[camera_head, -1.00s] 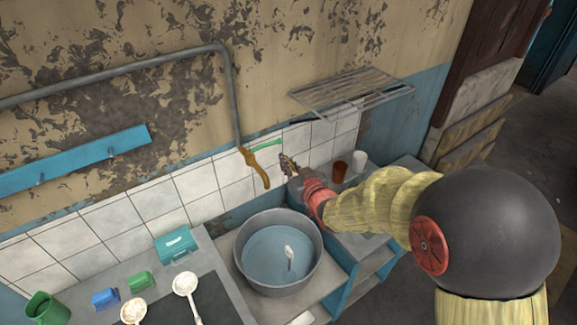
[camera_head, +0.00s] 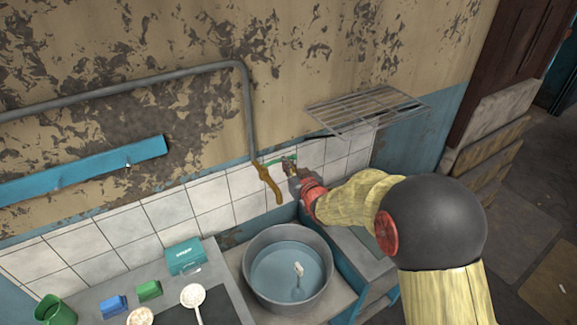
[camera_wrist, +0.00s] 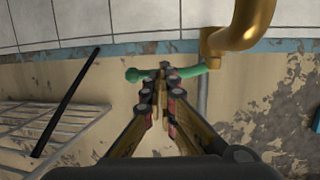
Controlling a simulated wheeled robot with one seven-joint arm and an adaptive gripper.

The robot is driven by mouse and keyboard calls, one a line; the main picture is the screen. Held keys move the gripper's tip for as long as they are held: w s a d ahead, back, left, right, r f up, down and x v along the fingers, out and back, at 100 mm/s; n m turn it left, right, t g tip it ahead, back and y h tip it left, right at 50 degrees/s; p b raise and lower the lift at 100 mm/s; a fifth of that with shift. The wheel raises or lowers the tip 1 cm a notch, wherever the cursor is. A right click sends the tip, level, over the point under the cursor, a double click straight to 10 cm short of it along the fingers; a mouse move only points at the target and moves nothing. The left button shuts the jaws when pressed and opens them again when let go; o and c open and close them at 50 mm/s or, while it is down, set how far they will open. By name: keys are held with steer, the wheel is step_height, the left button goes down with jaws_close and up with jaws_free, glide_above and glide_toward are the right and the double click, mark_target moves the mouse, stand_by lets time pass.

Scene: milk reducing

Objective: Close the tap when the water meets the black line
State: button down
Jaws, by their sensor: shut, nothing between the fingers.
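The brass tap (camera_head: 270,184) comes off the grey wall pipe, its spout pointing down at the metal pot. Its green handle (camera_head: 277,160) sticks out to the right; the wrist view also shows the handle (camera_wrist: 190,72) and the tap (camera_wrist: 246,28). My gripper (camera_wrist: 163,72) is shut and empty, its tips at the handle, overlapping it in view; I cannot tell if they touch. The pot (camera_head: 318,297) holds water (camera_head: 268,268), with a small white object (camera_head: 298,269) in it. I cannot make out a black line in the pot or a stream from the spout.
A wire rack (camera_head: 365,108) is on the wall above my arm; it also shows in the wrist view (camera_wrist: 50,130). A teal box (camera_head: 184,256), ladles and small blue and green items lie on the counter at left. The tiled wall (camera_head: 165,209) is close behind the tap.

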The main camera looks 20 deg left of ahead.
steer(key=shift+w, duration=0.1)
steer(key=b+x, duration=0.1)
steer(key=b, duration=0.1)
steer(key=shift+w+a+r+b, duration=0.2)
steer(key=shift+w+b, duration=0.1)
steer(key=shift+w, duration=0.1)
stand_by(0.3)
